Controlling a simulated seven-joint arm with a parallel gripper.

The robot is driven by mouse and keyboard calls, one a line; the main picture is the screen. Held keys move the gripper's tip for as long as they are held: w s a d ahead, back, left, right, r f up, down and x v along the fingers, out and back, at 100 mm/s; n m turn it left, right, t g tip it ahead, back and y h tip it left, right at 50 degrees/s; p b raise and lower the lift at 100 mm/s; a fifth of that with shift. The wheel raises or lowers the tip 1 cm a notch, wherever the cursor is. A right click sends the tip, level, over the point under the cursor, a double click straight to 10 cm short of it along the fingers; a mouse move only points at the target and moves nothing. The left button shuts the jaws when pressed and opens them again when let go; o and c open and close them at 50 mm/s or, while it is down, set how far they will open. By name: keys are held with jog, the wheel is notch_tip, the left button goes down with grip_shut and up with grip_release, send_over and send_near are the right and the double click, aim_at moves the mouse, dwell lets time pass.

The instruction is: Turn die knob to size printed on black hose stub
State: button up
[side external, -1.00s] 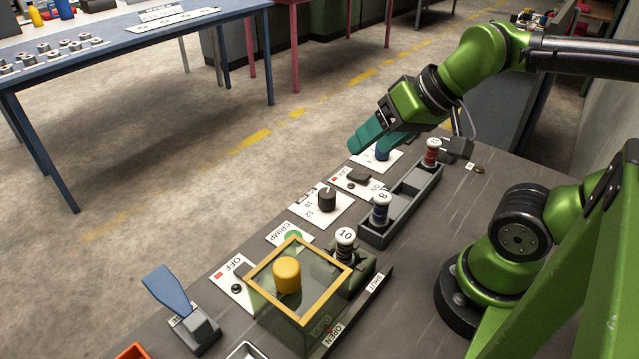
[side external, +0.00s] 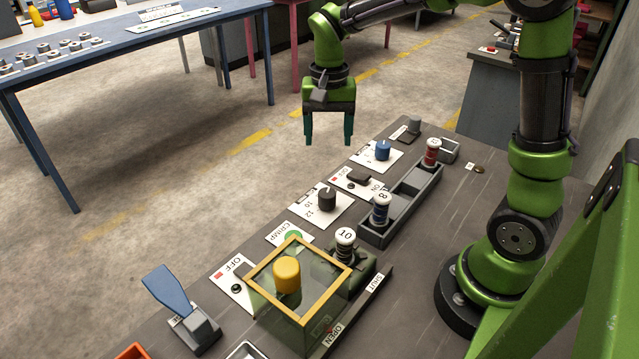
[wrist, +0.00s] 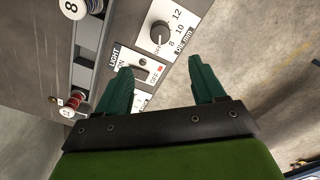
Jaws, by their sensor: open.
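The die knob (side external: 327,198) is a dark round knob on a white plate with sizes; 10 and 12 are readable beside it. In the wrist view the knob (wrist: 160,35) stands on the "die mm" plate with 8, 10 and 12; I cannot tell which number it points to. The black hose stub (side external: 345,248) stands upright beside the yellow-framed box, and its white top reads 10. My gripper (side external: 328,142) points down, open and empty, above and apart from the panel. In the wrist view its fingers (wrist: 160,67) are spread near the light switch plate.
A grey tray (side external: 410,205) holds a blue stub (side external: 381,208) marked 8 and a red stub (side external: 432,152). A light switch (side external: 358,177) and a blue knob (side external: 383,150) sit beyond the die knob. A yellow-framed clear box (side external: 300,290) and blue lever (side external: 168,290) are nearer.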

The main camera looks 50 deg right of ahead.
aim_at(327, 194)
notch_tip(327, 194, down, 17)
jog(key=shift+r, duration=0.15)
jog(key=shift+c, duration=0.5)
jog(key=c, duration=0.9)
